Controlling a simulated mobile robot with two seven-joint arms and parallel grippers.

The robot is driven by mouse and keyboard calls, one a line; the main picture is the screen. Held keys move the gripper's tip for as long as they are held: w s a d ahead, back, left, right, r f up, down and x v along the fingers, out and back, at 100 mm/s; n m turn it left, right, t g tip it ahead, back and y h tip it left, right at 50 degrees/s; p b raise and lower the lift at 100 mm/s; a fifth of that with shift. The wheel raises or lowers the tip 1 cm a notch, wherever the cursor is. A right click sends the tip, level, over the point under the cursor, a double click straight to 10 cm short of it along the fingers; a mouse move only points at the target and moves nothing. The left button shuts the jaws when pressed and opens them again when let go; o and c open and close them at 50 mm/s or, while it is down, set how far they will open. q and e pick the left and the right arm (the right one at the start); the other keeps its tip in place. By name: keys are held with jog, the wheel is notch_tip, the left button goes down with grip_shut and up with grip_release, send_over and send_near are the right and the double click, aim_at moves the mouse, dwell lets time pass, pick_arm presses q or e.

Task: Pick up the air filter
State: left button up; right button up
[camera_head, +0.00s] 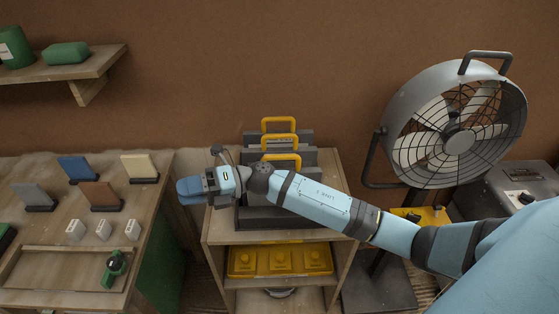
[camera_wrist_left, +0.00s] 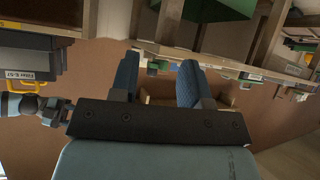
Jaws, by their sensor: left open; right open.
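Several dark grey air filters (camera_head: 303,194) with yellow handles stand one behind another in a holder on the wooden stand, in the middle of the head view. I cannot tell which one is meant. My right gripper (camera_head: 190,190) is open with blue fingers, left of the filters and apart from them. My right forearm crosses in front and hides part of them. In the left wrist view my left gripper (camera_wrist_left: 158,82) is open and empty, with its two blue fingers spread. A labelled grey filter with a yellow handle (camera_wrist_left: 28,86) shows at that view's left.
A large fan (camera_head: 455,130) stands to the right. A table (camera_head: 150,205) with coloured sample blocks is at the left. A wall shelf (camera_head: 75,69) with green objects hangs above it.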

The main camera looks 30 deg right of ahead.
jog(key=w+d+f+n+g+h+b, duration=0.1)
jog(key=w+d+n+g+h+b, duration=0.2)
jog(key=n, duration=0.4)
jog(key=n+h+b, duration=0.2)
jog(key=h+b, duration=0.3)
jog(key=h, duration=1.2)
send_near(277, 118)
jog(key=shift+t, duration=0.4)
notch_tip(277, 118, down, 5)
jog(key=shift+w+d+f, duration=0.15)
jog(key=shift+w+f, duration=0.05)
jog(key=shift+w+d+f, duration=0.15)
jog(key=shift+f, duration=0.7)
jog(key=shift+w+d+f, duration=0.1)
jog(key=shift+f, duration=0.8)
jog(key=shift+w+d+f, duration=0.15)
jog(key=shift+f, duration=0.7)
grip_shut()
